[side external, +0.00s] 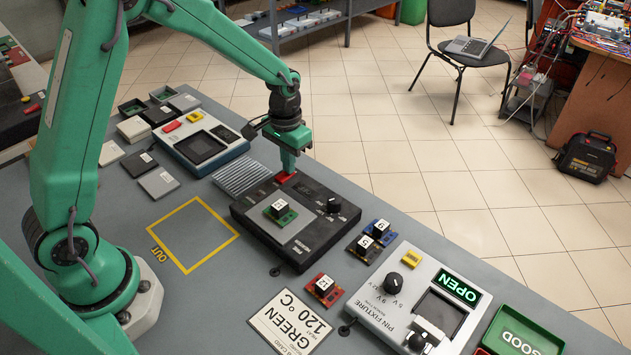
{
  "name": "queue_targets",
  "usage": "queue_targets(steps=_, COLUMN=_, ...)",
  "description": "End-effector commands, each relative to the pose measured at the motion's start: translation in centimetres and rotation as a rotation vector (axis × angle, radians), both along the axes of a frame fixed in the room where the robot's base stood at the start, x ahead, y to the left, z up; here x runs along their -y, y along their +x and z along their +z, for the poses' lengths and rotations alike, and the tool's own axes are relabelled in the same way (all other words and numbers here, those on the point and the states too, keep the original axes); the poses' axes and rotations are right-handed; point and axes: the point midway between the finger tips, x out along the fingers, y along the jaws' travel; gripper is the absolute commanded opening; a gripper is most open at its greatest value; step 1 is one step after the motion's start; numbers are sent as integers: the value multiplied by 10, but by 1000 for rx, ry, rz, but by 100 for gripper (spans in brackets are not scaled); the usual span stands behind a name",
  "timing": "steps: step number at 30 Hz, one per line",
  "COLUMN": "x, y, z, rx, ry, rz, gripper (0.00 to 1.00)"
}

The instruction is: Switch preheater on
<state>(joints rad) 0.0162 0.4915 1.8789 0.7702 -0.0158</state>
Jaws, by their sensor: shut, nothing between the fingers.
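The preheater looks to be the black box (255,232) in the middle of the bench. A red switch (283,178) sits at its far left corner, and a black knob (333,205) is on its far right part. A green board (278,215) with a white-labelled block lies on its grey plate. My gripper (289,168) is shut and empty, pointing down right at the red switch. Its tip partly covers the switch; I cannot tell whether it presses it. No lit lamp is visible on the box.
A pin fixture (385,318) with an "OPEN" display and a green "GOOD" tray (500,312) stand at right. A "GREEN 120 °C" card (290,322) lies in front. A blue-grey device (175,152) stands at left. The yellow "OUT" square (193,262) is empty.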

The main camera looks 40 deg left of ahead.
Motion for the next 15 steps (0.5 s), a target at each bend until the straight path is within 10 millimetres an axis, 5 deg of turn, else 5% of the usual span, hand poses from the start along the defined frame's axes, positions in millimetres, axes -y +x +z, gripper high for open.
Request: queue_targets(steps=15, x=0, y=0, z=8, rx=0, ry=0, rz=0, gripper=0)
